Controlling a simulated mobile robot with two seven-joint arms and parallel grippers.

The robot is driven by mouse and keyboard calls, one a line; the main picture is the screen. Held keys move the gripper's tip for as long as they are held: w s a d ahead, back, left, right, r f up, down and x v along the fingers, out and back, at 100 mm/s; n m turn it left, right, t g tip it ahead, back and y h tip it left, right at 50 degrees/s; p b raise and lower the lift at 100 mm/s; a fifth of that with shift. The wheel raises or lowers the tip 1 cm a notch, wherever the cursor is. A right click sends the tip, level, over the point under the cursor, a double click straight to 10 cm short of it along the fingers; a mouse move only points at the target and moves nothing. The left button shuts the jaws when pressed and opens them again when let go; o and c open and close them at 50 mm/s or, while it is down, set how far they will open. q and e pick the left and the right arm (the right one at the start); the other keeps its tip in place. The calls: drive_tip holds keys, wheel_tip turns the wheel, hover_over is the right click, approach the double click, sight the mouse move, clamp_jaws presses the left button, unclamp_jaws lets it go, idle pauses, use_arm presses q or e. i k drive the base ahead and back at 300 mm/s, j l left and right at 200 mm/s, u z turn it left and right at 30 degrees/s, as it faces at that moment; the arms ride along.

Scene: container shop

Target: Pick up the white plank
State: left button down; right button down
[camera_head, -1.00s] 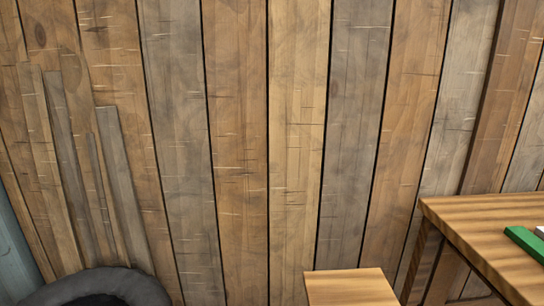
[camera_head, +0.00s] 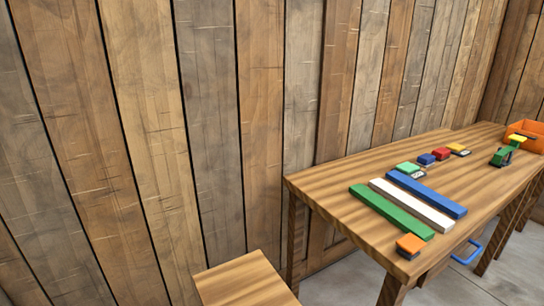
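The white plank (camera_head: 411,204) lies flat on the wooden table at the right. It lies between a green plank (camera_head: 391,211) on its near left side and a blue plank (camera_head: 426,193) on its far right side, roughly parallel to both. The whole length of the white plank shows, with nothing over it. Neither of my grippers shows in the head view.
The wooden table (camera_head: 330,188) also bears an orange block (camera_head: 410,244), several small coloured blocks, a green and yellow tool-like item (camera_head: 505,152) and an orange bin (camera_head: 526,133). A lower wooden surface (camera_head: 240,283) stands to its left. A plank wall is behind.

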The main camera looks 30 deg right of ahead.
sight(431, 216)
drive_tip(key=z, duration=1.95)
